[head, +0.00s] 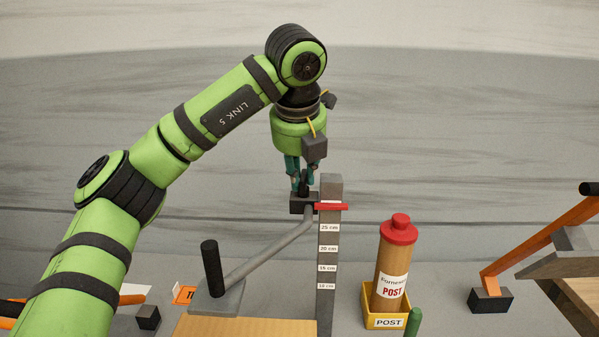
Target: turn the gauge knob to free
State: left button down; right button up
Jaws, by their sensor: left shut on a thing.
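The gauge is an upright grey post (330,250) with white height labels, 25 cm the highest. A red pointer (331,207) crosses it just above the 25 cm label. A dark block (303,204) sits at the post's left side, at the upper end of a grey slanted arm (268,250). A small black knob (304,177) stands on this block. My left gripper (303,184) points down from above, its teal fingers shut on the knob. The fingers partly hide the knob, and I cannot read its setting. My right gripper is not in view.
A black upright handle (211,268) stands on a grey base at lower left. A red-capped brown POST bottle (392,262) stands in a yellow holder (384,321) right of the gauge. An orange lever (540,243) rises at far right. A tan surface (245,327) lies below.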

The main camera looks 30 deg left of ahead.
pick_arm(q)
jog(key=shift+r+n, duration=0.1)
jog(key=shift+n, duration=0.3)
jog(key=c, duration=1.1)
grip_release()
jog(key=shift+c, duration=0.2)
